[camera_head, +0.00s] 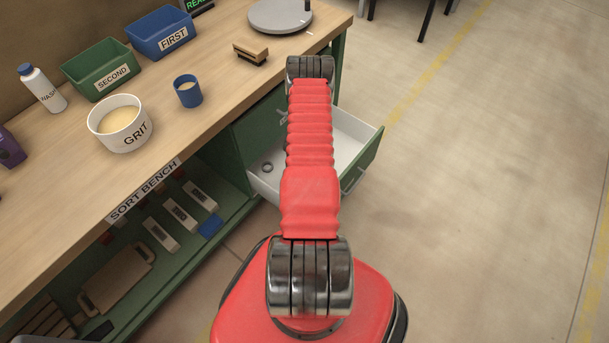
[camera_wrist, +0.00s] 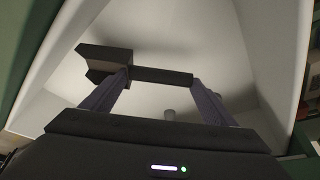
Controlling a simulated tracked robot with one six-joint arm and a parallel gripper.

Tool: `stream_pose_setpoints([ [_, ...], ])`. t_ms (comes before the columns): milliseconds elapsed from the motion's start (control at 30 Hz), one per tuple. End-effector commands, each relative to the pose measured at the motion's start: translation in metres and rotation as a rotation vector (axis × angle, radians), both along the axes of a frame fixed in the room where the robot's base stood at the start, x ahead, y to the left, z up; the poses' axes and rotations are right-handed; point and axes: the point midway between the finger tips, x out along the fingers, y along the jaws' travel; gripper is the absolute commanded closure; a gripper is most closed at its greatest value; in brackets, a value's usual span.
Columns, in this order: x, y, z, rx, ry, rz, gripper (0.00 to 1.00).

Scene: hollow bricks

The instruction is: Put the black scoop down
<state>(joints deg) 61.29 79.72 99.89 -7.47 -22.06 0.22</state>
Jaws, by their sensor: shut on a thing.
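My gripper (camera_wrist: 161,84) shows in the wrist view with its two fingers shut on the handle of the black scoop (camera_wrist: 104,60). The scoop's wider, angular head sticks out to the left of the fingers. Scoop and fingers are over the white inside of a drawer (camera_wrist: 225,45). I cannot tell whether the scoop touches the drawer floor. In the head view the open drawer (camera_head: 354,133) is under the right end of the bench, and my arm hides the gripper and the scoop.
A small dark ring (camera_head: 267,167) lies in the drawer. On the bench stand the GRIT bowl (camera_head: 120,124), a blue cup (camera_head: 188,91), a green SECOND bin (camera_head: 100,68), a blue FIRST bin (camera_head: 162,32) and a wooden brush (camera_head: 251,53).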

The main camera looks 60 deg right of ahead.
Motion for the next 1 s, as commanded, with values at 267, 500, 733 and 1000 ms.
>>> stream_pose_setpoints([
  [267,-0.001,0.000,-0.024,0.000,0.000,-0.001,0.48],
  [500,-0.001,-0.001,-0.034,-0.001,0.000,-0.001,0.48],
  [733,-0.001,-0.001,-0.035,-0.001,0.000,-0.002,0.48],
  [1000,-0.001,-0.001,-0.035,-0.001,0.000,-0.002,0.48],
])
